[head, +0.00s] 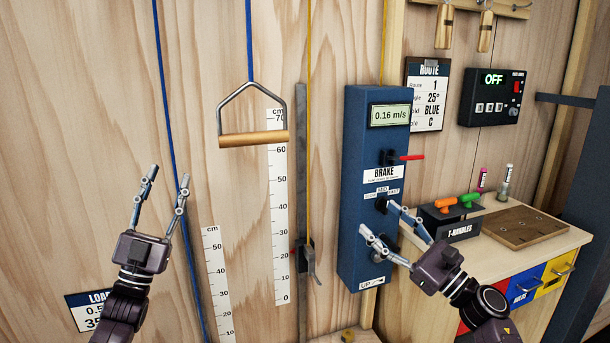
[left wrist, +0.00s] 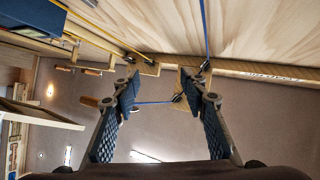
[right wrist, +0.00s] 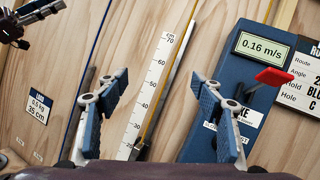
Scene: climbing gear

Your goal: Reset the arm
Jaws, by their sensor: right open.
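My left gripper (head: 169,176) is raised at the left in front of the plywood wall, its fingers spread. In the left wrist view it (left wrist: 159,82) is open with no object held between the fingers. My right gripper (head: 378,216) is in front of the lower part of the blue brake box (head: 374,130), fingers spread. In the right wrist view it (right wrist: 158,80) is open and empty, with the wall and scale behind it. The red-handled brake lever (head: 405,157) is above the right gripper and apart from it. A black knob on the box is partly hidden by the right fingers.
A wooden bar handle (head: 253,138) hangs from a blue rope between the grippers. A wood-topped cabinet (head: 560,240) at the right carries a T-handle holder (head: 450,222). A control panel reading OFF (head: 492,98) is on the wall. The left wall is mostly clear.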

